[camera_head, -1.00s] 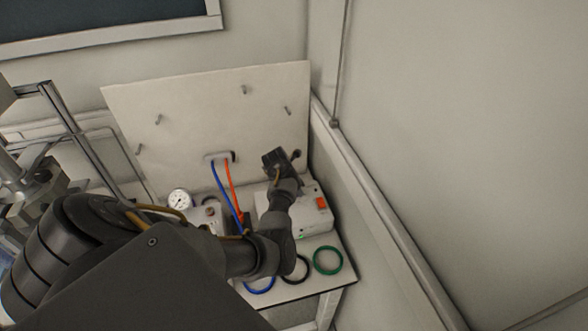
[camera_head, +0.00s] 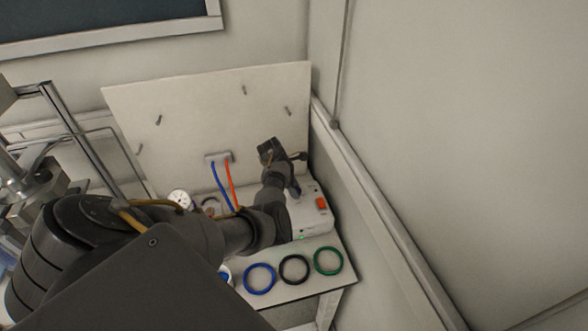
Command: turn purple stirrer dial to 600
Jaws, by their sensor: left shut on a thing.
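A white stirrer unit (camera_head: 312,222) with an orange-red switch (camera_head: 321,203) and a small green light stands on the table in the corner. My left gripper (camera_head: 294,189) is over the top of this unit, at the end of the dark arm that comes in from the left. It is shut on the purple stirrer dial. The wrist and hand cover most of the dial and the fingertips, so the dial's pointer and setting cannot be read. My right gripper is not in view.
Blue (camera_head: 259,277), black (camera_head: 295,269) and green (camera_head: 328,261) rings lie along the table's front. A round gauge (camera_head: 180,198) stands to the left. Blue and orange tubes (camera_head: 230,187) run down from a white back panel (camera_head: 205,115). A wall closes off the right side.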

